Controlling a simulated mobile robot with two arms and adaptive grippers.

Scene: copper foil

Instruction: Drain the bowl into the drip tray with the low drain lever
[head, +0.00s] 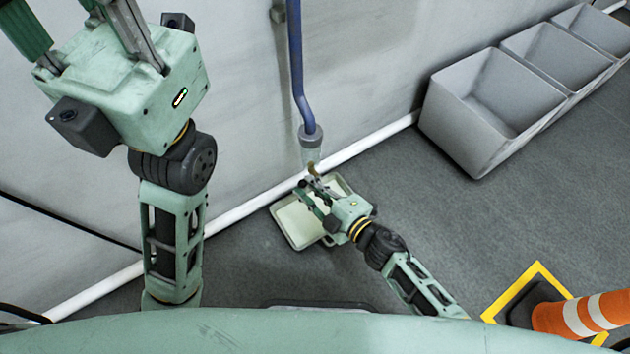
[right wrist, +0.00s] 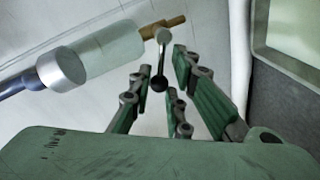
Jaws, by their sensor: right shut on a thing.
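The clear bowl (head: 311,153) hangs under a grey collar at the lower end of a blue pipe, close to the wall. In the right wrist view the bowl (right wrist: 108,48) ends in a brass drain fitting (right wrist: 163,29). The drain lever (right wrist: 160,58), a metal stem with a dark ball knob, comes off this fitting. My right gripper (right wrist: 158,88) is shut on the lever near its knob. The drip tray (head: 290,222) is pale and shallow, on the floor below my right gripper (head: 310,188), which partly hides it. My left gripper (head: 75,22) is raised, empty, its fingers apart, tips cut off.
The blue pipe (head: 296,60) runs down the wall. Grey open bins (head: 460,120) stand along the wall at the right. An orange and white cone (head: 590,315) lies in the lower right corner near yellow floor marking (head: 540,270). The floor between is clear.

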